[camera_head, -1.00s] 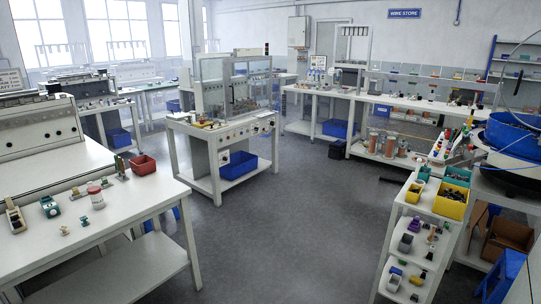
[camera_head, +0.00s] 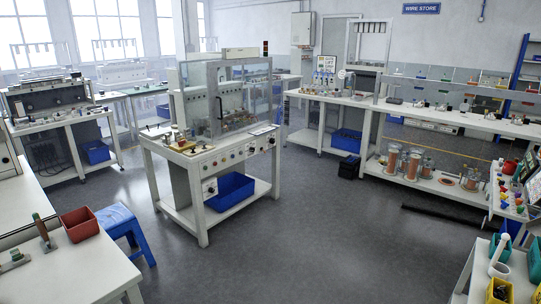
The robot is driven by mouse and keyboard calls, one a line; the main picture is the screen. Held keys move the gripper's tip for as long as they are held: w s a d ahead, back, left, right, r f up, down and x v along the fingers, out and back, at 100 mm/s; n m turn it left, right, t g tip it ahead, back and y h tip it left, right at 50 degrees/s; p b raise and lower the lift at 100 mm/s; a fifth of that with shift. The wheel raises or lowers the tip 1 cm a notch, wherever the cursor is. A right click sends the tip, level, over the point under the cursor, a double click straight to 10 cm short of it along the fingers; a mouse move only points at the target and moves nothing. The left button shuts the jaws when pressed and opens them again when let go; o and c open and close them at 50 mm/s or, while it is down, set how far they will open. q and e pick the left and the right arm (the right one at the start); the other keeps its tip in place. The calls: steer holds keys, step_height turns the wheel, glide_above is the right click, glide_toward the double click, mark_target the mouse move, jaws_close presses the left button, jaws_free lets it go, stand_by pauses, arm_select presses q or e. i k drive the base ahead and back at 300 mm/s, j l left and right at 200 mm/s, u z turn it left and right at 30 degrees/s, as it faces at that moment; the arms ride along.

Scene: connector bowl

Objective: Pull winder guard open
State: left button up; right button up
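Buttons and dials line the bench's front panel. Neither of my grippers is in view.
A blue stool (camera_head: 125,232) stands beside the near-left white table (camera_head: 85,275), which carries a red bin (camera_head: 79,224). A blue crate (camera_head: 230,190) sits on the machine bench's lower shelf. The grey floor in the middle is clear. A white bench (camera_head: 450,120) runs along the right.

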mark_target(216, 100)
steer(key=i, duration=2.75)
steer(key=i+l+u, duration=0.1)
steer(key=i, duration=1.25)
